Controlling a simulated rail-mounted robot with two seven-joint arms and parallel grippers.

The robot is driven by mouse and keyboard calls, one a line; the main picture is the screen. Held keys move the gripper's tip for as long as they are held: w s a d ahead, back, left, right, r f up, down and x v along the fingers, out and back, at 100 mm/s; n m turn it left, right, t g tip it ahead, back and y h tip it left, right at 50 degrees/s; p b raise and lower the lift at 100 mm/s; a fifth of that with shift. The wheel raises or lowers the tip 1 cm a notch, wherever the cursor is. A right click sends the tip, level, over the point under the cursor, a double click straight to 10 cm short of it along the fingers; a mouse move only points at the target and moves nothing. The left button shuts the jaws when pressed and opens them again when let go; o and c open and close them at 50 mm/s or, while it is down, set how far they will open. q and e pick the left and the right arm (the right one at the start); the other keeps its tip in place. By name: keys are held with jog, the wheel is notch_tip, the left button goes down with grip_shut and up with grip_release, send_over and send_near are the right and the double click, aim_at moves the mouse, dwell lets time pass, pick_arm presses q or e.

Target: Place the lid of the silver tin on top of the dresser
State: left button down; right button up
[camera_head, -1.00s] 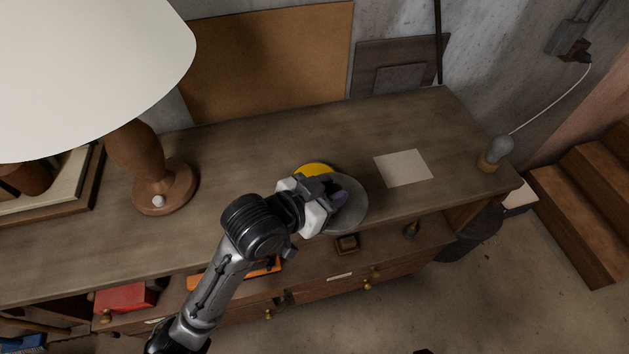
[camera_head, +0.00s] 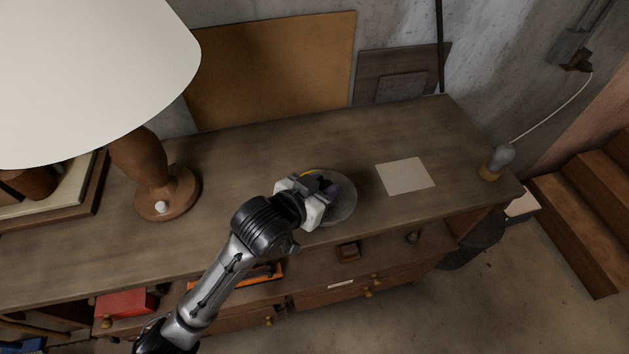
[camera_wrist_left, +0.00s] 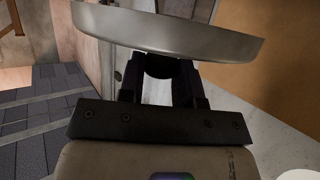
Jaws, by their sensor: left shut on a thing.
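My left gripper (camera_head: 322,187) is over the dresser (camera_head: 240,150) top near its front edge, shut on the lid (camera_head: 345,205). The lid is a round, flat, grey metal disc, partly hidden by the gripper. In the left wrist view the lid (camera_wrist_left: 170,32) shows as a shallow silver disc with a smooth rim, across the ends of the dark fingers (camera_wrist_left: 160,80). From the head view I cannot tell whether the lid touches the dresser top. A sliver of something yellow (camera_head: 307,173) shows behind the gripper. My right gripper is out of view.
A lamp (camera_head: 160,185) with a large white shade stands at the left. A pale paper sheet (camera_head: 405,176) lies right of the lid, and a bulb-like object (camera_head: 496,160) stands at the right end. The dresser top between the lamp and my gripper is clear.

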pick_arm(q)
jog(key=w+f, duration=0.1)
jog(key=w, duration=0.1)
jog(key=w+a+f, duration=0.1)
jog(key=w+f, duration=0.1)
jog(key=w, duration=0.1)
jog(key=w+f+p, duration=0.1)
jog(key=w, duration=0.2)
jog(key=shift+a+f, duration=0.35)
jog(key=shift+f, duration=0.75)
jog(key=shift+f+p, duration=0.75)
jog(key=shift+p, duration=0.1)
jog(key=shift+f, duration=0.4)
jog(key=shift+f, duration=0.15)
jog(key=c, duration=0.8)
grip_release()
